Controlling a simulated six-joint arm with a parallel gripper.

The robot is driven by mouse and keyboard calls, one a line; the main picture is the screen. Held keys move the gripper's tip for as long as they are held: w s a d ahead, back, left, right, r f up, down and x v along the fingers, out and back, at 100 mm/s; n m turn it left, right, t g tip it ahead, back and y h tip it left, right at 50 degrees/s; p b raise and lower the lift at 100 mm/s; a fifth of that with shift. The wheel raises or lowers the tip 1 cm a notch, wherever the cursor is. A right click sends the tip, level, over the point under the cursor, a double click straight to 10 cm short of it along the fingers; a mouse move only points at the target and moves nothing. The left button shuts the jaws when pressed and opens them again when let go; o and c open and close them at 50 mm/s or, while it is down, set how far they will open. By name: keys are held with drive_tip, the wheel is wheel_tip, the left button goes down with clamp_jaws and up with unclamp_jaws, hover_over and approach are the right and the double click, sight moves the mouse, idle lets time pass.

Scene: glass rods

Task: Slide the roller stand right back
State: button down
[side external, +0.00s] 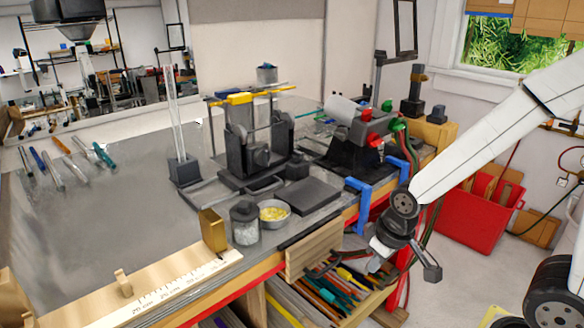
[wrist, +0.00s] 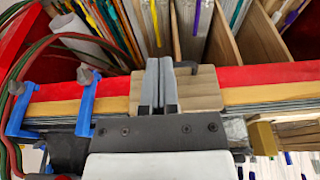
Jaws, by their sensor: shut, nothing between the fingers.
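A dark stand (side external: 258,150) with upright posts, a yellow block and thin rods across its top stands mid-bench on a dark base; it appears to be the roller stand, though I cannot see rollers clearly. My gripper (side external: 374,264) is at the front of the bench, to the right of and well apart from the stand, over the storage below the bench edge. In the wrist view its two grey fingers (wrist: 158,68) are together and hold nothing. The stand cannot be made out in the wrist view.
A flat dark plate (side external: 308,195), a bowl of yellow pieces (side external: 273,214) and a lidded jar (side external: 245,222) lie in front of the stand. Blue clamps (side external: 358,205) grip the bench edge. A red-and-green-knobbed burner (side external: 365,125) stands right.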

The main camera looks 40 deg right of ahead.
drive_tip(key=w+r+v, duration=0.1)
drive_tip(key=w+v, duration=0.1)
drive_tip(key=v, duration=0.9)
drive_tip(key=w+d+m+t, duration=0.3)
drive_tip(key=w+m, duration=0.1)
drive_tip(key=w, duration=0.3)
drive_tip(key=w+d+f+m+t+h, duration=0.1)
drive_tip(key=w+d+m+t, duration=0.2)
drive_tip(key=w, duration=0.4)
drive_tip(key=w+d+m+t, duration=0.3)
drive_tip(key=w+m+t, duration=0.1)
drive_tip(key=w+m, duration=0.2)
drive_tip(key=shift+w+d+f+h, duration=0.1)
drive_tip(key=shift+w+f+h, duration=0.05)
drive_tip(key=shift+w+h, duration=0.3)
drive_tip(key=w+d+m+t, duration=0.1)
drive_tip(key=m, duration=0.1)
drive_tip(key=w+d+m+t, duration=0.2)
drive_tip(key=shift+w, duration=0.1)
drive_tip(key=shift+w+d+m+t+h, duration=0.3)
drive_tip(key=shift+d+m+t, duration=0.3)
drive_tip(key=shift+m+t, duration=0.4)
drive_tip(key=shift+m, duration=0.3)
wheel_tip(320, 180, down, 4)
drive_tip(key=shift+w+d+f, duration=0.1)
drive_tip(key=shift+f, duration=0.1)
drive_tip(key=shift+w, duration=0.15)
